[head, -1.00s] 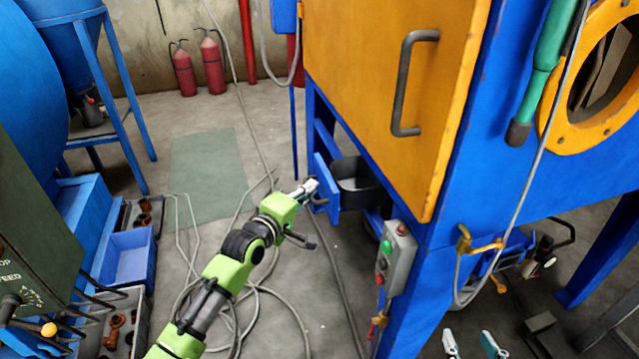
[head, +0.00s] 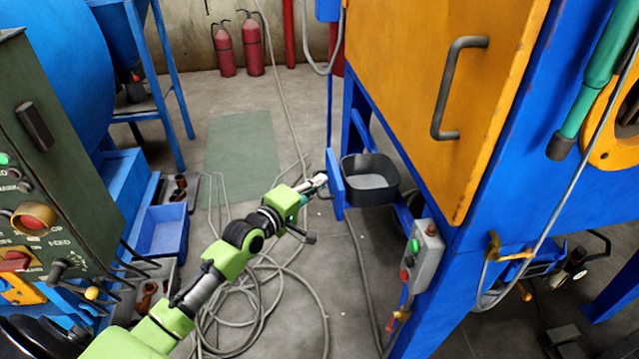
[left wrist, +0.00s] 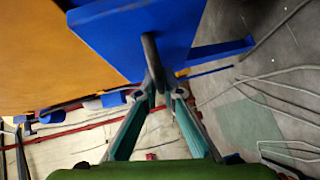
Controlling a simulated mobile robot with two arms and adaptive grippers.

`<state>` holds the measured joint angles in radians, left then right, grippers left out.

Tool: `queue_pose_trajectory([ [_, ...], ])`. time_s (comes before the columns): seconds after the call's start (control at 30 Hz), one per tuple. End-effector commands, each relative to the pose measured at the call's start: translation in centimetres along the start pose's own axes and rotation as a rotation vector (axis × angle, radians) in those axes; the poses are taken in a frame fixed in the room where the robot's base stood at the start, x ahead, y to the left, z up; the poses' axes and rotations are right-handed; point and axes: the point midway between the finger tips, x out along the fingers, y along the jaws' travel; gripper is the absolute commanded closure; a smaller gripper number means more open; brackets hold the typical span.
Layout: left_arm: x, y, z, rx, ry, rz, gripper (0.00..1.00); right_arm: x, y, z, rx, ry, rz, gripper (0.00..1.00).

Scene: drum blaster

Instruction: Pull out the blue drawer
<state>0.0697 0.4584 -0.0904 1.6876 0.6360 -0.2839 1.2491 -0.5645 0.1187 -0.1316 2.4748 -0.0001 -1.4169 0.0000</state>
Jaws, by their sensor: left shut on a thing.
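The blue drawer's flat front panel (head: 334,183) stands out from the frame under the orange cabinet door. Behind it the dark open bin of the drawer (head: 371,184) shows, with grey material inside. My left gripper (head: 319,181) is at the outer side of the panel, shut on its handle. In the left wrist view, the gripper's teal fingers (left wrist: 158,92) close around the dark handle (left wrist: 151,55). The blue drawer front (left wrist: 125,38) fills the top of that view. My right gripper is not in view.
The orange door (head: 420,85) hangs above the drawer. A grey button box (head: 423,257) is on the blue leg to the right. Loose hoses (head: 270,290) lie on the floor below my left arm. A green control panel (head: 40,190) stands at left.

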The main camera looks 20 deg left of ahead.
Motion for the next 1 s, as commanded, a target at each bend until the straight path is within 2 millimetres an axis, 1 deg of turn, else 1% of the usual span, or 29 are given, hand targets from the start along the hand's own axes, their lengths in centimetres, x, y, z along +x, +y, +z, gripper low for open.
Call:
queue_pose_trajectory([
  [0.2, 0.0, -0.1, 0.0, 0.0, 0.0, -0.003, 1.0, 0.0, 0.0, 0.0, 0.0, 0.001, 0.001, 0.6],
  [0.23, 0.0, -0.1, 0.0, 0.0, 0.0, -0.003, 0.9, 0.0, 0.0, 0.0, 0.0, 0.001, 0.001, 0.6],
  [0.27, 0.0, -0.1, 0.0, 0.0, 0.0, -0.003, 0.85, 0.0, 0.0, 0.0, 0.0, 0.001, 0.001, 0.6],
  [0.57, 0.0, -0.1, 0.0, 0.0, 0.0, -0.001, 0.85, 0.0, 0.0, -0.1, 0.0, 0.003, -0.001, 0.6],
  [0.67, -0.4, -0.1, 0.0, -0.001, 0.0, -0.002, 0.85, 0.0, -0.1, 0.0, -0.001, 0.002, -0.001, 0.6],
  [0.77, -1.4, -0.1, 0.0, -0.001, 0.0, -0.002, 0.85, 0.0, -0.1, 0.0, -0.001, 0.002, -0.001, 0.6],
  [0.87, -3.0, -0.2, 0.1, -0.001, -0.001, -0.003, 0.85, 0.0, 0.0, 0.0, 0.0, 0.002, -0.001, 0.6],
  [1.0, -5.8, -0.3, 0.0, 0.0, -0.001, -0.005, 0.85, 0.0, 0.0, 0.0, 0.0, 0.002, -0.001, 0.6],
])
